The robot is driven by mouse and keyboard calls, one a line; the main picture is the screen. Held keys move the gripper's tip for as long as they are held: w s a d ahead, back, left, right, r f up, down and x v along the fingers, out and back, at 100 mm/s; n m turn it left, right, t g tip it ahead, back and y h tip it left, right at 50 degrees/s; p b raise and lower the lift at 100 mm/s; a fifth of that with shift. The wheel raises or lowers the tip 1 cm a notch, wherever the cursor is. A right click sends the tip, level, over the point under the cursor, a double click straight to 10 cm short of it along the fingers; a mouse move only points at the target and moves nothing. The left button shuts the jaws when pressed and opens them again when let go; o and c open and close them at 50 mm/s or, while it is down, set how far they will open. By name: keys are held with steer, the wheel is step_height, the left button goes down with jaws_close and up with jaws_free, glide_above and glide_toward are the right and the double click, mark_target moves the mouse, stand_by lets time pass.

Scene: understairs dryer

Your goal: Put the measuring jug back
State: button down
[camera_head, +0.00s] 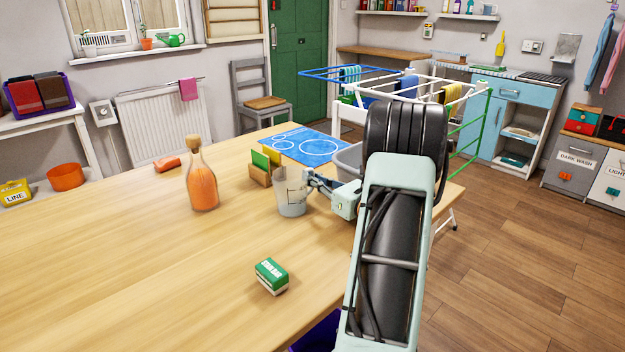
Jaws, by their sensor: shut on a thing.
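The measuring jug (292,196), pale and translucent with dark markings, stands upright at the table's middle right. I cannot tell whether its base touches the table. My gripper (312,184) is at the jug's right side, shut on it. My arm comes in from the front right and hides part of the table behind it. A blue mat (304,144) with white outlined circles lies at the table's far end, behind the jug.
A wooden holder (259,175) with green and yellow cards stands just left of the jug. An orange bottle (201,180) is farther left. A grey tub (347,162) is behind my gripper. A green-and-white box (271,276) lies in front. The table's left front is clear.

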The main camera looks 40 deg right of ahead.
steer(key=shift+f, duration=0.2)
steer(key=c, duration=2.1)
jaws_free()
steer(key=shift+r, duration=0.2)
steer(key=shift+s+r, duration=0.1)
steer(key=shift+s, duration=0.15)
steer(key=s+p, duration=0.1)
steer(key=s, duration=0.6)
steer(key=s+d+p, duration=0.1)
steer(key=s, duration=0.3)
steer(key=shift+s+p, duration=0.25)
steer(key=shift+p, duration=0.05)
